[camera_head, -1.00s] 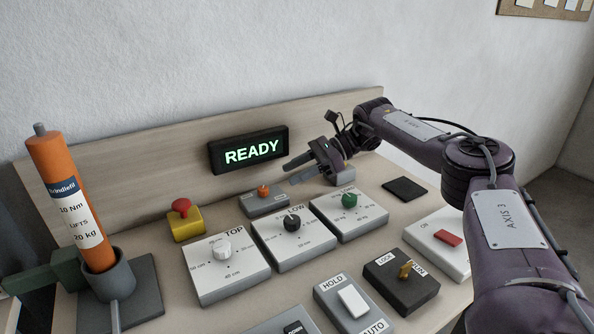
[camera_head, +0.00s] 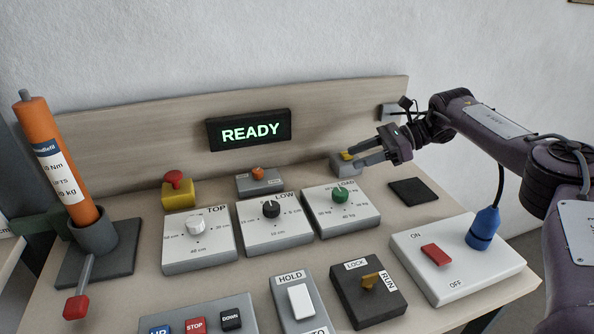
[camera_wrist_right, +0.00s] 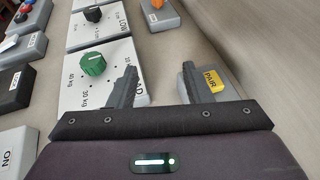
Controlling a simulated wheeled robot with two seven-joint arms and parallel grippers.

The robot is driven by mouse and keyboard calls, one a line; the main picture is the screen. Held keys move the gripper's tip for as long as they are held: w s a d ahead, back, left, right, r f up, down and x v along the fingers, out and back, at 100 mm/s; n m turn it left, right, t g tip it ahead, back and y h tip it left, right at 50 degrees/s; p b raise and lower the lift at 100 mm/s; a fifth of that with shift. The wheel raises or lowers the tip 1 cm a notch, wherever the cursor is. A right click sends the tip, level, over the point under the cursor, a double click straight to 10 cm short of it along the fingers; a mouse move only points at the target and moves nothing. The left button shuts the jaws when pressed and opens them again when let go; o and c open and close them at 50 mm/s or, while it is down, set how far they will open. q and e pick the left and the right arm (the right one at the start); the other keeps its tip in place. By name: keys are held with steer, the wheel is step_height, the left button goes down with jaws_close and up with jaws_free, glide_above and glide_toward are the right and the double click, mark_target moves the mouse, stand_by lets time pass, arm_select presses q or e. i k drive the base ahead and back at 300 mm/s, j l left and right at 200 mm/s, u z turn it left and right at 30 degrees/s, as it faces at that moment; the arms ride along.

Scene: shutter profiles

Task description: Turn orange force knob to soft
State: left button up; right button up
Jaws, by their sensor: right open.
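The orange knob (camera_head: 258,173) sits on a small grey box (camera_head: 260,184) below the READY display. Its pointer direction and label are too small to read. It also shows at the top edge of the right wrist view (camera_wrist_right: 158,4). My right gripper (camera_head: 357,157) is open and empty, well to the right of the orange knob, fingers pointing left. In the right wrist view its fingers (camera_wrist_right: 161,68) spread between the green knob (camera_wrist_right: 93,64) and a grey box with a yellow PAIR button (camera_wrist_right: 213,80). My left gripper is not in view.
TOP (camera_head: 196,224), LOW (camera_head: 271,209) and LOAD (camera_head: 340,195) dials stand in front of the orange knob. A red-and-yellow stop button (camera_head: 180,193) is to its left, the READY display (camera_head: 249,130) behind. A black pad (camera_head: 413,191) lies at right.

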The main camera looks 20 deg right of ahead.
mark_target(257, 173)
steer(key=k+l, duration=0.1)
steer(key=l, duration=0.4)
steer(key=k+l, duration=0.1)
steer(key=l, duration=0.45)
steer(key=k+l, duration=0.15)
steer(key=l, duration=0.35)
steer(key=k+l, duration=0.1)
steer(key=l, duration=0.4)
